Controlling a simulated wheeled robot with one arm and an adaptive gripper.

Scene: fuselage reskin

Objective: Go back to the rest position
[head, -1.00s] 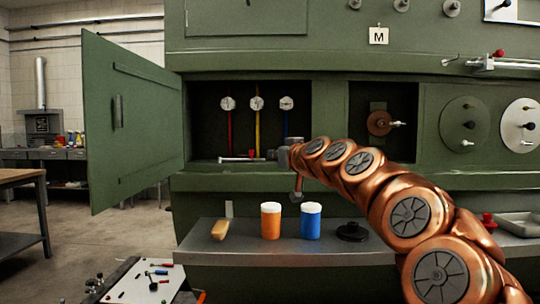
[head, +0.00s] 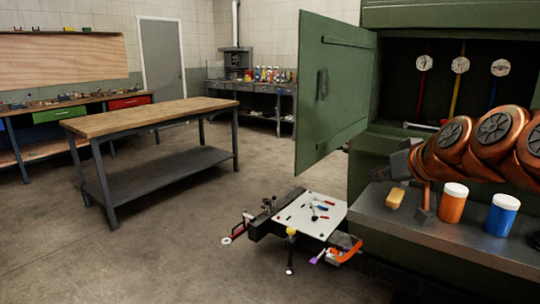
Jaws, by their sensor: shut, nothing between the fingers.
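My copper-coloured arm (head: 480,145) reaches in from the right edge, in front of the green cabinet. My gripper (head: 388,168) is the dark grey end of it. It is shut and empty, above the left end of the grey shelf (head: 450,238). It hangs left of the cabinet's open compartment, near the tan block. A slim part hangs down below the wrist, and I cannot tell if it touches the shelf.
A tan block (head: 396,198), an orange-bodied jar (head: 453,206) and a blue jar (head: 502,218) stand on the shelf. The green door (head: 330,90) hangs open. A low cart with a white top (head: 310,215) stands beside the shelf.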

